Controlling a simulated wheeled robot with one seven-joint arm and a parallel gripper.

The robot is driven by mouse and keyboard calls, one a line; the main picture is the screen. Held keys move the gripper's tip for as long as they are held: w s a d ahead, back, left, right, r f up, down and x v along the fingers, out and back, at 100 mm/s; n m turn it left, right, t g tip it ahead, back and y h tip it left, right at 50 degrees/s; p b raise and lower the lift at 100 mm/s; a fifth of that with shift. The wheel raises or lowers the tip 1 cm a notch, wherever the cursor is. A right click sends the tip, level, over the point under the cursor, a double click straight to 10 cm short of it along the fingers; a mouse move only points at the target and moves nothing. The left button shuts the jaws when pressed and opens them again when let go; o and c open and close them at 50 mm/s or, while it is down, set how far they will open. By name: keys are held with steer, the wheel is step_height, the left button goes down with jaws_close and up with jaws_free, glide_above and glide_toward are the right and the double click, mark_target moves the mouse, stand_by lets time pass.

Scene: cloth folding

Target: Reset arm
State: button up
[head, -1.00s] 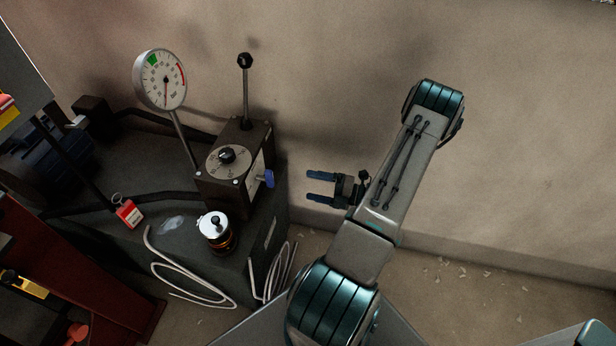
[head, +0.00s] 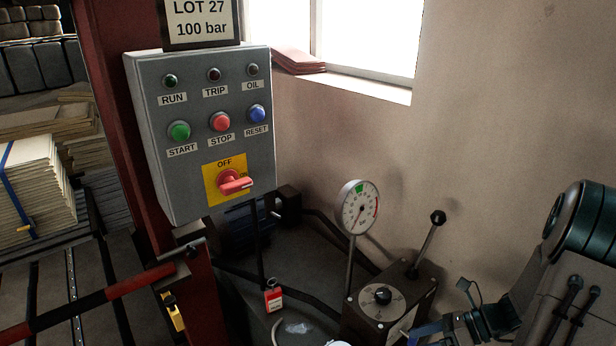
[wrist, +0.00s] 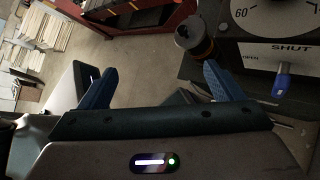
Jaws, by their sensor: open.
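My gripper (wrist: 160,88) is open in the wrist view, its two blue fingers apart with nothing between them. In the head view my gripper (head: 424,332) shows at the bottom edge, partly cut off, in front of the lower right of a dark pump box (head: 400,290). The box carries a round dial and a black-knobbed lever (head: 428,240) that leans right in the picture. My arm comes in from the right. In the wrist view a blue valve handle (wrist: 283,83) shows beside the SHUT label, right of the right finger. No cloth is in view.
A grey control panel (head: 145,120) has a red switch handle (head: 237,184) pointing right; its lamps look dark. A gauge (head: 357,207) stands on a post left of the lever. A red padlock tag (head: 273,299) hangs below the panel. Bare wall (head: 510,110) fills the upper right.

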steer(key=s+a+r+n+h+p, duration=0.1)
steer(key=s+a+r+n+h, duration=0.2)
steer(key=r+n, duration=0.3)
steer(key=s+a+r+n+t+h+p, duration=0.1)
steer(key=s+a+r+n+h, duration=0.2)
steer(key=n, duration=0.8)
steer(key=s+a+r+n+h+p, duration=0.1)
steer(key=s+a+r+n+h, duration=0.2)
steer(key=r+n+h, duration=0.3)
steer(key=shift+a+r+n, duration=0.25)
steer(key=shift+r+n, duration=1.55)
steer(key=shift+r, duration=0.3)
